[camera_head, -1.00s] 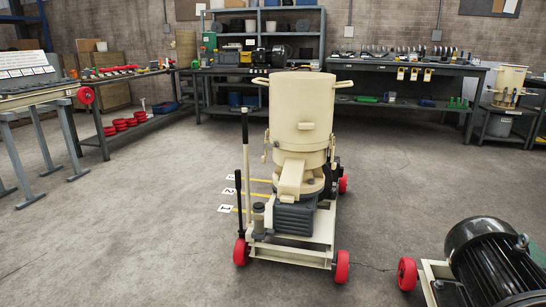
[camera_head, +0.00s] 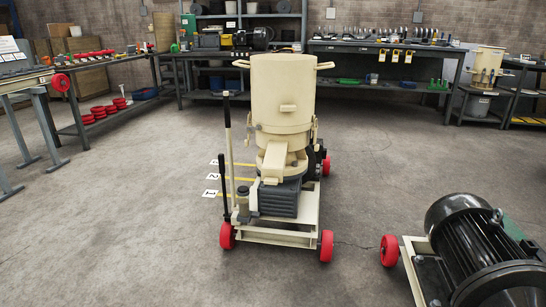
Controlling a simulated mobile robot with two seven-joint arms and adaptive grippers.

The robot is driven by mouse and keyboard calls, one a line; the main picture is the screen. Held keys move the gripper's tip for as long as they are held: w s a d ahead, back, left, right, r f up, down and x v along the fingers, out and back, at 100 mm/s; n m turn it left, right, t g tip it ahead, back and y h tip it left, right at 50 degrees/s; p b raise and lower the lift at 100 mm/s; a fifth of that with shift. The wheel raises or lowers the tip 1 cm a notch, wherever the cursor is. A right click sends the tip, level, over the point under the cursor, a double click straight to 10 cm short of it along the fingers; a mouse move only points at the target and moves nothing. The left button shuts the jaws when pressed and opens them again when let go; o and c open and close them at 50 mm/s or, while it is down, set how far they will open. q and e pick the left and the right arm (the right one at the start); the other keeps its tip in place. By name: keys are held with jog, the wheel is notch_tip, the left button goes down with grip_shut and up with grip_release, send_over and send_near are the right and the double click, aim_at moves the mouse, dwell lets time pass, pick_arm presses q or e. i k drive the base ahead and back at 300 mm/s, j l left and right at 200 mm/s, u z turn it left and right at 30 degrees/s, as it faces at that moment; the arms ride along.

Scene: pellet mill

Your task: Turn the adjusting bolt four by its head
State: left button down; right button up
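The cream pellet mill (camera_head: 282,95) stands upright on a wheeled cart (camera_head: 276,233) in the middle of the head view. It has a tall round hopper with side handles, a sloping chute (camera_head: 273,163) and a dark grey base (camera_head: 280,198). An adjusting bolt four cannot be made out at this distance. Neither of my grippers shows in the head view.
A black motor (camera_head: 480,240) on a red-wheeled cart stands at the lower right. Numbered floor cards (camera_head: 210,194) with yellow lines lie left of the mill. Benches (camera_head: 390,52) line the back wall; another bench (camera_head: 105,95) stands left. Open floor lies between.

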aim_at(251, 130)
jog(key=i+j+z, duration=0.1)
jog(key=i, duration=0.4)
jog(key=i+j, duration=0.2)
jog(key=i, duration=0.25)
jog(key=z, duration=0.05)
